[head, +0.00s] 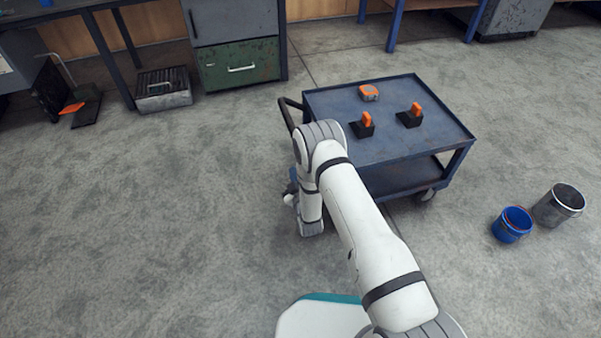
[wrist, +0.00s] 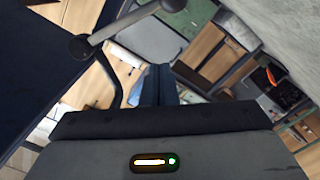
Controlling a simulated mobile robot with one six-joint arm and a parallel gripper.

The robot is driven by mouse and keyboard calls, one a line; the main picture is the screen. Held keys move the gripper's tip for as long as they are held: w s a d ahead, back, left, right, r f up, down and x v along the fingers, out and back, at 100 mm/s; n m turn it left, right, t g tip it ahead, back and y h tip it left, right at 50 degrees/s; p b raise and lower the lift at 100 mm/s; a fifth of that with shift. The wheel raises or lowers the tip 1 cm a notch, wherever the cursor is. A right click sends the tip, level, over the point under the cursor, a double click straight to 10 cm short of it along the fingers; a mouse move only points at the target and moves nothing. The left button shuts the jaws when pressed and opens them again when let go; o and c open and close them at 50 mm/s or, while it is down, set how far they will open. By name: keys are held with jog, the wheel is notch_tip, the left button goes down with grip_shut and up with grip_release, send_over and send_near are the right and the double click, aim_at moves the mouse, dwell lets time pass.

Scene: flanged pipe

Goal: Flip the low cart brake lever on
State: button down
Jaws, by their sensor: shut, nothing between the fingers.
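The blue cart (head: 420,152) stands in the middle of the head view, with my arm reaching down past its left end. In the wrist view the cart's dark blue panel (wrist: 35,50) fills the upper left. The brake lever (wrist: 125,22) appears there as a light grey bar with a round dark end by the panel and a grey knob at the top edge. My gripper (wrist: 160,72) is shut and empty, below and apart from the lever in that picture. In the head view my arm hides the gripper and the lever cannot be made out.
A black push handle (head: 288,112) sticks out at the cart's left end. Two orange-handled tools (head: 366,120) and an orange tape measure (head: 369,92) are on the cart top. A blue bucket (head: 512,225) and a grey bucket (head: 560,205) stand right.

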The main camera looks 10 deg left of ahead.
jog(key=p+v, duration=0.3)
jog(key=v, duration=0.6)
